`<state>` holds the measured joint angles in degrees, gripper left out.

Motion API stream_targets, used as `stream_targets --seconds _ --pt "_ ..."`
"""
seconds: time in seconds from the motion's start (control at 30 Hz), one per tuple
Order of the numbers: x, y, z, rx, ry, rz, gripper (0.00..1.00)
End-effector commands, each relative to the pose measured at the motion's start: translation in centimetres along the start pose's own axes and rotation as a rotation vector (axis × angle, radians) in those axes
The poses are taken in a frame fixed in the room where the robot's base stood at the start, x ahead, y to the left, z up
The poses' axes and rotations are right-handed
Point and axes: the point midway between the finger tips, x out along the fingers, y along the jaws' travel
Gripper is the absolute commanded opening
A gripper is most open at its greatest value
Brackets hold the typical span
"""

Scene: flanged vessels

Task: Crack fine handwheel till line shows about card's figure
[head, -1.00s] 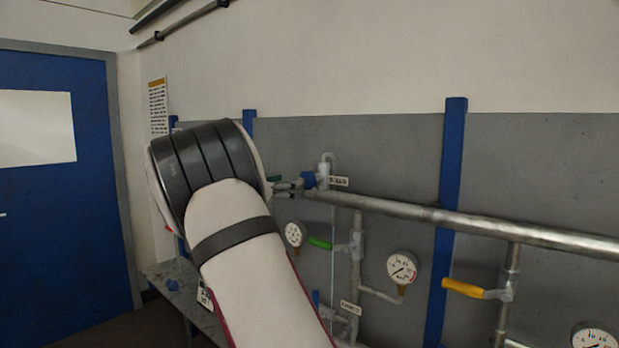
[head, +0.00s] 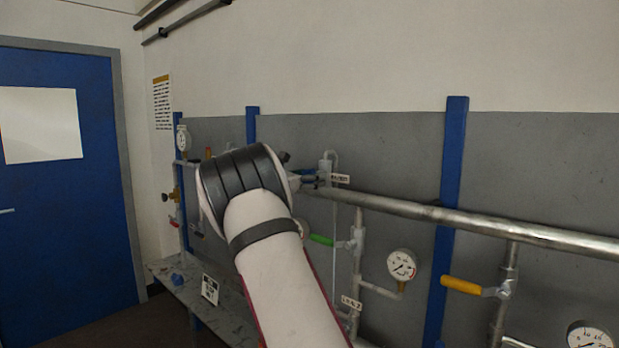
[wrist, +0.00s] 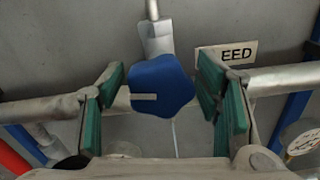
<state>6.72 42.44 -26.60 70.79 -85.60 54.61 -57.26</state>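The blue lobed handwheel (wrist: 170,85) with a pale mark on its face sits between my gripper's fingers in the wrist view. My gripper (wrist: 162,100) is open, its green pads on either side of the wheel, with a narrow gap showing. In the head view my gripper (head: 306,181) is at the small valve at the pipe's left end, mostly behind my arm. A label ending in "EED" (wrist: 236,53) is beside the wheel. A white card (head: 210,290) stands on the bench; its figure is too small to read. A gauge (head: 402,265) hangs right of my arm, its reading unclear.
A green lever (head: 321,240) and a yellow lever (head: 461,285) project from the pipework. A long steel pipe (head: 430,212) runs rightward from the valve. Another gauge (head: 183,139) is at the far left. The bench (head: 180,294) runs below; a blue door (head: 65,220) is left.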

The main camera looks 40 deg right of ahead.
Motion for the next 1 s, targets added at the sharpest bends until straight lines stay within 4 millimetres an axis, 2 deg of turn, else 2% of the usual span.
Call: stream_targets --seconds 0.03,0.13,0.57,1.0 --pt "-0.01 0.00 0.01 0.000 0.000 0.000 0.41" --pt "-0.01 0.00 0.01 0.000 0.000 0.000 0.18" --pt "-0.04 -0.01 -0.03 0.062 0.000 0.000 0.18" --pt "-0.03 -0.18 -0.08 0.411 0.000 0.000 0.18"
